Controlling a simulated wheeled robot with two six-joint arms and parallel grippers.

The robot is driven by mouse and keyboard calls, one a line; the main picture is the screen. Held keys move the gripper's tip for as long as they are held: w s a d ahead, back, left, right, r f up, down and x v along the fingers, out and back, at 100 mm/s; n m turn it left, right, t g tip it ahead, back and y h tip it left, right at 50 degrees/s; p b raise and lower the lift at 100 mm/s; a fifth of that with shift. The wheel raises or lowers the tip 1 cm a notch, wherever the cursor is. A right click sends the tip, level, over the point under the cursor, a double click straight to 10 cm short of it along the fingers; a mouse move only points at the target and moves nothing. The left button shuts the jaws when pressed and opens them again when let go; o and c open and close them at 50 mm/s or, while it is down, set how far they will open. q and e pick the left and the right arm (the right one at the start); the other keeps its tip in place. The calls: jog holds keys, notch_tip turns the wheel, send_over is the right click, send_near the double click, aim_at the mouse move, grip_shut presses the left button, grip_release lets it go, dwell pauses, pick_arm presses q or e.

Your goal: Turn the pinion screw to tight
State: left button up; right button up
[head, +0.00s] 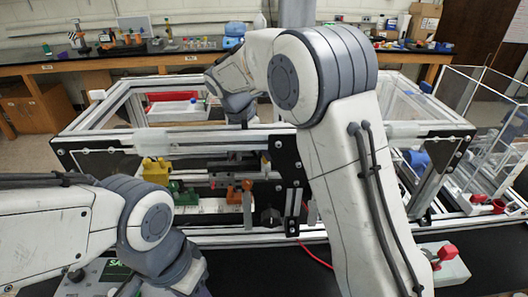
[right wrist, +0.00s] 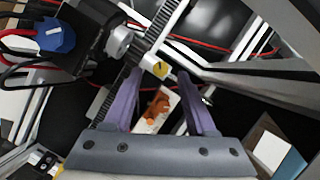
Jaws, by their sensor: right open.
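In the right wrist view, a small round yellow knob with a dark mark, apparently the pinion screw (right wrist: 160,69), sits on a pale block beside a toothed rack (right wrist: 167,20). My right gripper (right wrist: 159,74) is open. Its two purple fingers reach toward the knob, which shows between and just beyond their tips. No contact is visible, and the exact gap is unclear. In the head view my right arm reaches over the frame and hides its gripper and the screw. My left forearm and wrist are at the lower left; its fingers are out of sight.
The extrusion frame (head: 205,136) has metal bars close around the work area. A black motor (right wrist: 87,37) with a silver coupling and a blue part with cables are near the rack. Yellow (head: 156,170), green and orange (head: 239,195) pieces stand inside the frame.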

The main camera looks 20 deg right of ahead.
jog(key=shift+x, duration=1.15)
jog(key=shift+d, duration=0.1)
grip_shut()
